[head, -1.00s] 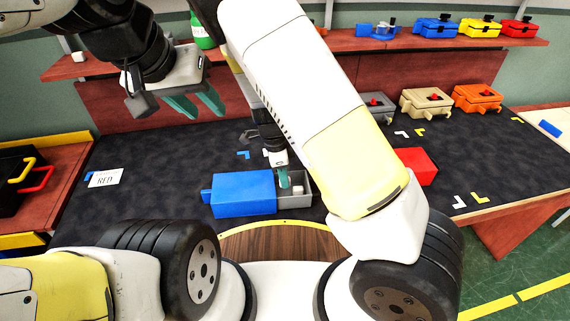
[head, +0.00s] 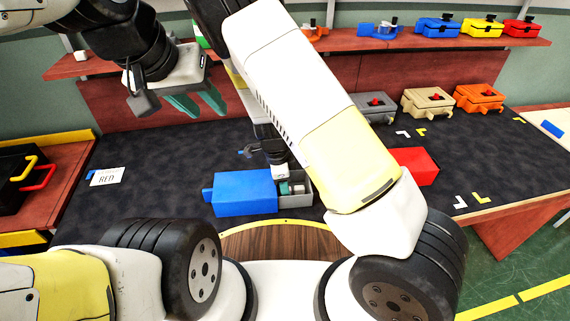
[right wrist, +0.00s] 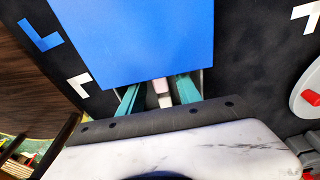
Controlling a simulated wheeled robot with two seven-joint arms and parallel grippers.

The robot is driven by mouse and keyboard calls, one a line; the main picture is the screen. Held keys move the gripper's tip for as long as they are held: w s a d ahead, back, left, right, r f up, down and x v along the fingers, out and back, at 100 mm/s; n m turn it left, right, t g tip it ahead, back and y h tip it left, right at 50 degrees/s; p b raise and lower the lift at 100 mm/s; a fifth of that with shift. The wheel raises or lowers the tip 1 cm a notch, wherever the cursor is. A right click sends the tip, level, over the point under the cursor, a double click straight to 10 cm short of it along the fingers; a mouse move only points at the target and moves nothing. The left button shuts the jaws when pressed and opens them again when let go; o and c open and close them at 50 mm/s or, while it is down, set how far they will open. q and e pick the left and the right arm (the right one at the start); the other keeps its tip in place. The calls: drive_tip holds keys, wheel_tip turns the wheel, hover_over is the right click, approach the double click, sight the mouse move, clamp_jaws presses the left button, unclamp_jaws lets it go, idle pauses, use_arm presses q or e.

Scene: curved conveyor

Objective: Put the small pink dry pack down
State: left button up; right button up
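A blue box (head: 245,193) stands on the dark table, with a grey open compartment (head: 296,200) at its right side. My right gripper (head: 290,188) reaches down into this compartment. In the right wrist view its teal fingers (right wrist: 158,92) are spread, with gaps on both sides of a small pale pink pack (right wrist: 160,86) between them. A small whitish item (right wrist: 165,101) lies just below the pack in that view. The blue box hides part of the compartment there. My left gripper (head: 196,104) is open and empty, raised above the table at the left.
A red box (head: 415,166) is on the table to the right. Grey, beige (head: 428,102) and orange (head: 478,98) boxes stand at the back. The table's left middle is clear.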

wheel_tip(320, 180, up, 19)
drive_tip(key=s+n+y, duration=0.3)
drive_tip(key=s+d+r+n+t, duration=0.3)
drive_tip(key=s+d+r+n, duration=0.3)
drive_tip(key=r, duration=0.3)
drive_tip(key=s+d+r+n+t+y, duration=0.1)
drive_tip(key=s+d+r+n+t, duration=0.2)
drive_tip(key=s+d+r+n, duration=0.3)
wheel_tip(320, 180, up, 4)
drive_tip(key=d+n, duration=0.2)
drive_tip(key=shift+d+r, duration=0.2)
drive_tip(key=shift+d, duration=0.1)
